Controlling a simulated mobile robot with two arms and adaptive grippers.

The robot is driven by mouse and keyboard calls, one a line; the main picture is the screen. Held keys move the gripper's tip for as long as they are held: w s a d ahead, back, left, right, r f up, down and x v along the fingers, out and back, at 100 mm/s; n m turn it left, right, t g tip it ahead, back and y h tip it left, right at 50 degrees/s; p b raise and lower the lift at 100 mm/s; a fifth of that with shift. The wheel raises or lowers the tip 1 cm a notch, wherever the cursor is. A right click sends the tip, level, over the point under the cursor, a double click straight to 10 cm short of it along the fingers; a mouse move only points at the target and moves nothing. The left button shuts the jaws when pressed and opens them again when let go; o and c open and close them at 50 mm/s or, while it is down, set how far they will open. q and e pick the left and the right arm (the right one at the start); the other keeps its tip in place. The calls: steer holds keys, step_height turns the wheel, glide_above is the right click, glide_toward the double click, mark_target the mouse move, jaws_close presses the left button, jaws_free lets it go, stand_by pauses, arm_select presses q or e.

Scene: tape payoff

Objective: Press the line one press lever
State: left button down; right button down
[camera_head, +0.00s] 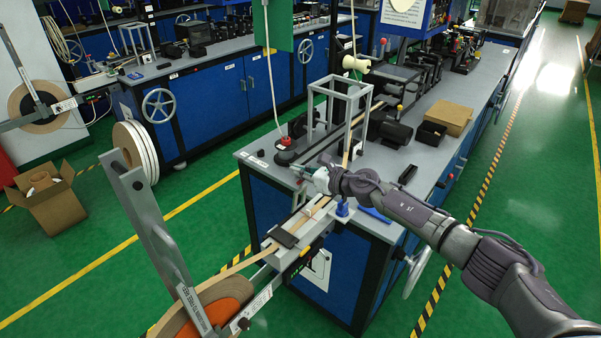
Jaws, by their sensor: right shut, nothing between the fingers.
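The line one bench (385,190) is blue with a grey top and stands in the middle of the view. A metal frame (356,115) stands on it, with small machine parts around its foot. A black round part with a red top (284,142) sits at the bench's left. I cannot tell for sure which part is the press lever. My right arm comes in from the lower right. My right gripper (304,172) is shut and empty, above the bench's front left part, beyond the tape guide (291,235). Its fingertips are small and partly unclear. My left gripper is not in view.
A large tape reel (210,300) on a grey arm stands at the front left, its tape running to the guide. A cardboard box (450,117) and a black bin (430,132) lie on the bench. An open carton (50,200) stands left. Green floor is clear at right.

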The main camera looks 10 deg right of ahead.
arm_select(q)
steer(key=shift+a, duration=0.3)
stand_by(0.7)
arm_select(e)
steer(key=shift+d, duration=0.1)
